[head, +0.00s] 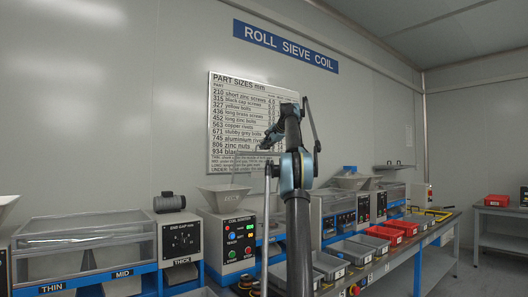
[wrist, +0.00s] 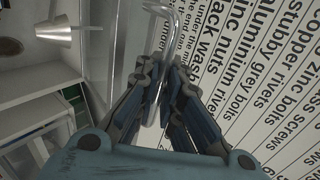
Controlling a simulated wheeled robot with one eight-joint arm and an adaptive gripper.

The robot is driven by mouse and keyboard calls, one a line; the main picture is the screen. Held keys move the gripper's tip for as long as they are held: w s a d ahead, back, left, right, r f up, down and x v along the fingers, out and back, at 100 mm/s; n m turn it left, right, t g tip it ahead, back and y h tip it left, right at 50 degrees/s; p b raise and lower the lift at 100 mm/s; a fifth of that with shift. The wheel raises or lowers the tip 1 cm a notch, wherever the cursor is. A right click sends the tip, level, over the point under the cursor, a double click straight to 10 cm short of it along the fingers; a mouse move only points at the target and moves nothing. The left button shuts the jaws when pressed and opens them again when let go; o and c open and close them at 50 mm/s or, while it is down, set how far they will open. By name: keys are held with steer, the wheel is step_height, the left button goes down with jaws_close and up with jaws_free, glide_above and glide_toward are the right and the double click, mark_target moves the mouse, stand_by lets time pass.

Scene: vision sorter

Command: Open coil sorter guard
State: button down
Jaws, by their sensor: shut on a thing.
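The coil sorter's control box (head: 232,246) stands on the bench left of my arm, with a hopper above it. A pale guard edge (head: 245,155) shows high above the sorter, well off the bench; the guard appears raised, and my arm hides part of it. My gripper (head: 266,143) is at that edge, in front of the wall chart. In the wrist view, my gripper (wrist: 158,95) is shut on a bent metal handle (wrist: 174,30), which passes between the fingers. The rest of the guard is hard to make out there.
A clear-covered machine (head: 85,240) stands at the left, beside a gap panel (head: 181,240). Grey bins and red bins (head: 390,235) line the bench front to the right. The parts chart (head: 235,115) hangs close behind my gripper. The space above the bench at the right is mostly free.

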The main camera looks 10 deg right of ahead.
steer(key=shift+d+r, duration=0.1)
steer(key=c, duration=1.8)
jaws_free()
steer(key=shift+s+r, duration=0.1)
steer(key=shift+s, duration=0.05)
steer(key=shift+o, duration=0.5)
steer(key=v, duration=1.1)
steer(key=shift+s, duration=0.3)
steer(key=shift+r, duration=0.1)
